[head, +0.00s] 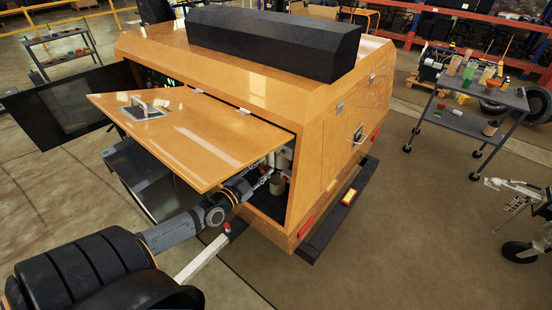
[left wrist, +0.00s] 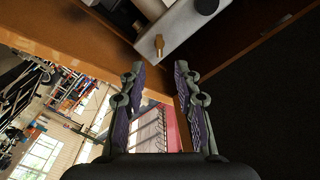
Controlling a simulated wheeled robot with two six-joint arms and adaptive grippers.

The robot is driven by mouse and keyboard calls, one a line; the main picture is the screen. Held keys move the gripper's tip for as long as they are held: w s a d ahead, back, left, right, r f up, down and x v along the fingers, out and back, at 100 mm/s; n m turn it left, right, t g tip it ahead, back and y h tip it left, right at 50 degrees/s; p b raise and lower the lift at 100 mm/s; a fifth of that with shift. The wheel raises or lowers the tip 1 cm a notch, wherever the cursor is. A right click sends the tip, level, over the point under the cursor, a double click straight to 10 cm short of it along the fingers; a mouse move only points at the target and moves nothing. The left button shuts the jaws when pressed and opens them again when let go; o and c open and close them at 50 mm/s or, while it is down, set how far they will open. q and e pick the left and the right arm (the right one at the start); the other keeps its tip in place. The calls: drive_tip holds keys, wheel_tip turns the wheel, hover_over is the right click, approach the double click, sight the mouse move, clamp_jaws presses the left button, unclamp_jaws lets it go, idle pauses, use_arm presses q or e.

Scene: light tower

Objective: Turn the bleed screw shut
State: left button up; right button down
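A small brass bleed screw (left wrist: 159,43) sticks out from a pale metal block (left wrist: 190,28) in the left wrist view. My left gripper (left wrist: 159,66) is open, with its two fingers apart and nothing between them. Its fingertips point toward the screw, and a short gap seems to remain. In the head view my left arm reaches under the raised orange door into the open bay of the light tower, where the left gripper (head: 272,177) is partly hidden. The screw cannot be made out in the head view. My right gripper is not in view.
The orange light tower cabinet (head: 335,100) has a raised orange door (head: 200,140) above my left arm. A dark panel (head: 65,105) stands open at left. A black knob (left wrist: 206,5) sits by the screw.

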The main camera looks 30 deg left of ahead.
sight(280, 154)
use_arm(q)
drive_tip(key=w+b, duration=0.1)
drive_tip(key=w, duration=0.1)
drive_tip(key=w+b, duration=0.1)
drive_tip(key=w, duration=0.2)
drive_tip(key=w+b, duration=0.1)
drive_tip(key=w, duration=0.1)
drive_tip(key=shift+w+d, duration=0.3)
drive_tip(key=shift+w, duration=0.1)
drive_tip(key=shift+c, duration=0.3)
clamp_jaws()
